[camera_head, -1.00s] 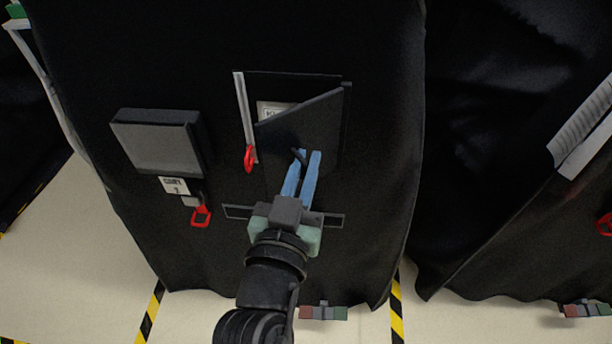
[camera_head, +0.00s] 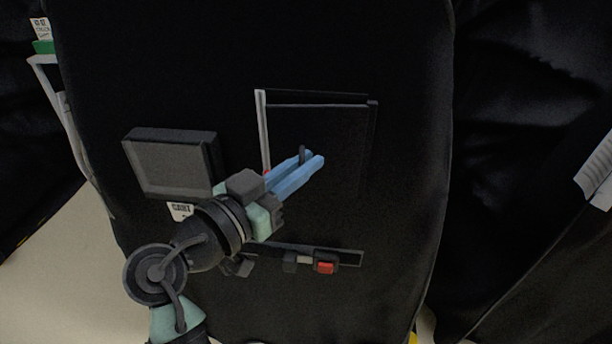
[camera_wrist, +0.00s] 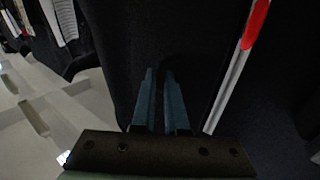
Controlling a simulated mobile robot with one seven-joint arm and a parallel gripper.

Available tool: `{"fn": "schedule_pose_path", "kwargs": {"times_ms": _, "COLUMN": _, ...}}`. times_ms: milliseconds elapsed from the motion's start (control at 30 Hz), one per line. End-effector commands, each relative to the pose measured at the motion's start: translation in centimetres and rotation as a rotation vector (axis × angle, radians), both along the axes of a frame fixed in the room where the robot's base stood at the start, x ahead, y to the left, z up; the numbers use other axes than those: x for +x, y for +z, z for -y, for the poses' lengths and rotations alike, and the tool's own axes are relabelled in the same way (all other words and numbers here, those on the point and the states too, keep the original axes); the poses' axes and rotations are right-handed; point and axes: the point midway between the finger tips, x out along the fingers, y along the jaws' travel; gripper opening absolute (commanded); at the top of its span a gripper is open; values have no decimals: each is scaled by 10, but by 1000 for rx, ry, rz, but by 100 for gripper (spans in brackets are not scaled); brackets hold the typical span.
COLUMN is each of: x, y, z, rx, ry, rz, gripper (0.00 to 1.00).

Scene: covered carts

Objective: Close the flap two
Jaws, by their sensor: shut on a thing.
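The flap (camera_head: 335,135) is a dark panel in the front of the black-covered cart. In the head view it lies nearly flat in its opening, with a thin dark gap along the top; whether it is fully shut I cannot tell. My gripper (camera_head: 312,158) has blue fingers and reaches in from the lower left. It is shut on a small dark loop (camera_head: 302,152) on the flap's face. The blue fingers (camera_wrist: 161,75) also show in the wrist view, where the thing between them is too dark to make out clearly. My fingers partly hide the flap's lower left.
A light strip (camera_head: 263,130) runs along the opening's left side, with a red tag (camera_wrist: 256,22) clear in the wrist view. A grey box (camera_head: 170,163) juts out at left, near my arm. A bar with a red part (camera_head: 326,267) lies below the flap.

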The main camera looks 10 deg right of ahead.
Motion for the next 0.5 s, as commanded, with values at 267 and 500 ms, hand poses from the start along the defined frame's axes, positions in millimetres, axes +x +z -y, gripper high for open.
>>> {"fn": "schedule_pose_path", "kwargs": {"times_ms": 267, "x": 12, "y": 4, "z": -8, "rx": -4, "ry": 36, "rz": 8, "gripper": 0}}
{"fn": "schedule_pose_path", "kwargs": {"times_ms": 500, "x": 12, "y": 5, "z": -7, "rx": -3, "ry": 34, "rz": 8, "gripper": 0}}
